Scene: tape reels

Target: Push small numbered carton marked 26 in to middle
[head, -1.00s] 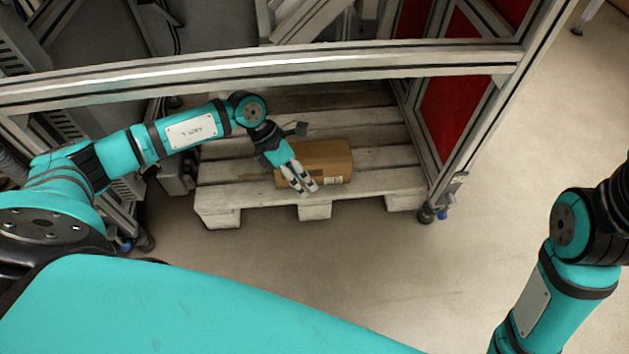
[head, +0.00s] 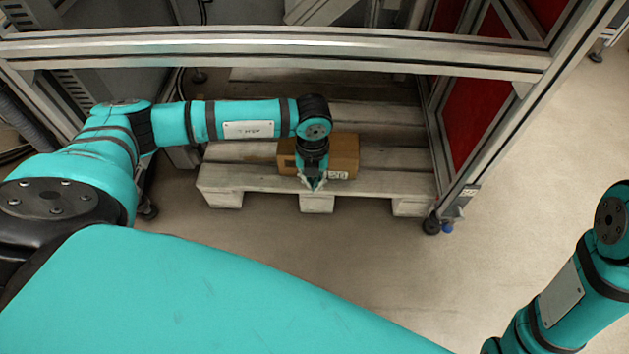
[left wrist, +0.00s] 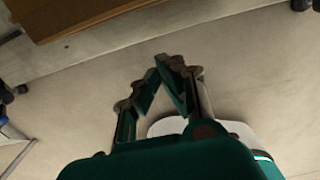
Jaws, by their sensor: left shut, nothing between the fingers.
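The brown carton (head: 345,153) sits on the front part of a wooden pallet (head: 250,180), under the metal frame. A white label shows at the lower right of its front; its number is too small to read. My left gripper (head: 315,187) is in front of the carton in the head view, pointing down and hiding part of it. In the left wrist view my left gripper (left wrist: 165,65) is shut and empty, with bare floor behind its fingers. A brown surface (left wrist: 80,15) shows at the upper left there, apart from the fingers. My right gripper is out of view.
A metal frame beam (head: 270,55) spans above the pallet. A frame post (head: 480,150) with a foot stands at the pallet's right, beside red panels (head: 470,120). The floor (head: 330,260) in front of the pallet is clear.

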